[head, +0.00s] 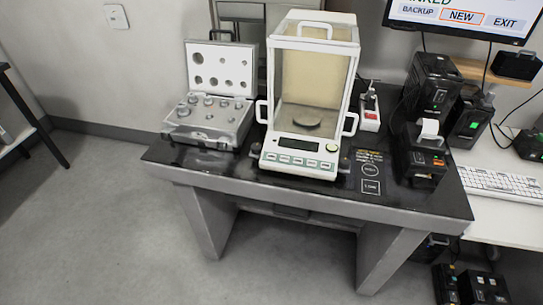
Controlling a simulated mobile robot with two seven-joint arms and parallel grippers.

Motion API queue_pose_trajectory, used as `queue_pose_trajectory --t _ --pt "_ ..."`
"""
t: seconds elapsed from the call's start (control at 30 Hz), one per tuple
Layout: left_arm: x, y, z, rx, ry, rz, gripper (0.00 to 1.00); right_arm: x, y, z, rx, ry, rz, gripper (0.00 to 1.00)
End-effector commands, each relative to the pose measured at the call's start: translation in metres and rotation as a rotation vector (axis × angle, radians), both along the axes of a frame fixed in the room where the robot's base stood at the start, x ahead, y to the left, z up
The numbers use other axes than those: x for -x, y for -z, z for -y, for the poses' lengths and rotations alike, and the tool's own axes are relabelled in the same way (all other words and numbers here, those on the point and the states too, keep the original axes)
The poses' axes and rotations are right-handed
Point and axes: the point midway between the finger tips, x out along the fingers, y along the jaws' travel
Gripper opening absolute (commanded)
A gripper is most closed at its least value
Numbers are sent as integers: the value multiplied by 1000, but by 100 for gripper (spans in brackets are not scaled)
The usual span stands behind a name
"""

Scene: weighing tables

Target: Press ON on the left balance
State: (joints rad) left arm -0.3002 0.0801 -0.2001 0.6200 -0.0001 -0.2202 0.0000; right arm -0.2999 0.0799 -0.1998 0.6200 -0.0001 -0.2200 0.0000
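One balance (300,163) stands on the dark-topped table, with a glass draft shield and a round pan (307,122) inside. The labels on the buttons are too small to read, so I cannot tell which is ON. The display looks blank. Neither my left nor my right gripper is in view.
An open case of weights (208,121) stands left of the balance. A small printer (423,160) and black boxes (432,82) stand to the right. A keyboard (500,184) lies on the white desk beyond. The floor in front of the table (375,204) is clear.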

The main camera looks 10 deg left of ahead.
Motion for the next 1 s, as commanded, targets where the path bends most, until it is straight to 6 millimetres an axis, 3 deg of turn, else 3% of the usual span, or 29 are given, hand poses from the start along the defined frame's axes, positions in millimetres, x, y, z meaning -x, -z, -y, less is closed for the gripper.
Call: queue_pose_trajectory --t 0.07,0.5,1.0 --pt "0 0 0 0 0 0 48 0 0 0 0 0 0 0" --pt "0 0 0 0 0 0 0 0 0 0 0 0 0 0" --pt "0 0 0 0 0 0 0 0 0 0 0 0 0 0"
